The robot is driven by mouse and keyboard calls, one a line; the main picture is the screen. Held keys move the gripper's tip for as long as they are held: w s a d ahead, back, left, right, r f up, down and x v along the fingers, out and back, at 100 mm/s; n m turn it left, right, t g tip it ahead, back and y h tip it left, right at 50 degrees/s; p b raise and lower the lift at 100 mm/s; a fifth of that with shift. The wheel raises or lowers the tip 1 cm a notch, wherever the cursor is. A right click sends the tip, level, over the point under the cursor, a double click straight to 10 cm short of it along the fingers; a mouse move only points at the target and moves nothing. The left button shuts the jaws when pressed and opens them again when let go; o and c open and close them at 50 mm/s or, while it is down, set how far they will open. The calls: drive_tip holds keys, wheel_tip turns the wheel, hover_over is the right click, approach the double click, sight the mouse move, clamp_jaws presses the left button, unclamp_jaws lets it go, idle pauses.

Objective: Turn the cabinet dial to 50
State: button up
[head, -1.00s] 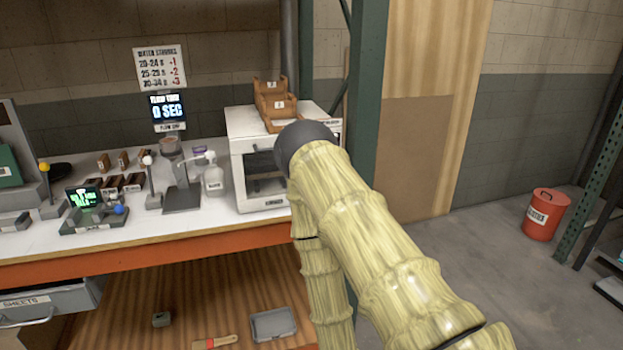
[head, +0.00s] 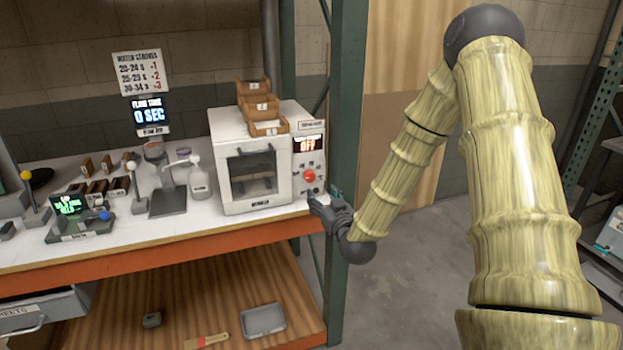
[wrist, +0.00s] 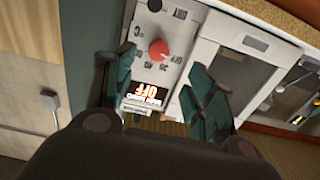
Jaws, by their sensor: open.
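The white cabinet (head: 253,165) stands at the right end of the bench in the head view, with a dark window in its door. Its control panel on the right side carries a red dial (head: 309,175) under a display reading OFF (head: 307,144). In the wrist view the panel appears upside down, with the red dial (wrist: 159,50) among printed settings and the OFF display (wrist: 145,92) lit. My gripper (head: 318,203) is in front of the panel's lower part, below the dial. Its two teal-padded fingers (wrist: 160,85) are apart and empty, with the dial beyond them and not touched.
A green upright post (head: 347,120) stands just right of the cabinet. Orange-brown bins (head: 260,108) sit on top of it. A pump bottle (head: 199,178) and a grey stand are on the bench to its left. The floor right of the post is open.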

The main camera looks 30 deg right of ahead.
sight(311, 179)
drive_tip(key=p+x, duration=0.2)
drive_tip(key=x, duration=0.8)
drive_tip(key=shift+w+d+r, duration=0.1)
drive_tip(key=shift+w+d, duration=0.15)
drive_tip(key=shift+w, duration=0.1)
drive_tip(key=shift+c, duration=0.3)
drive_tip(key=c, duration=1)
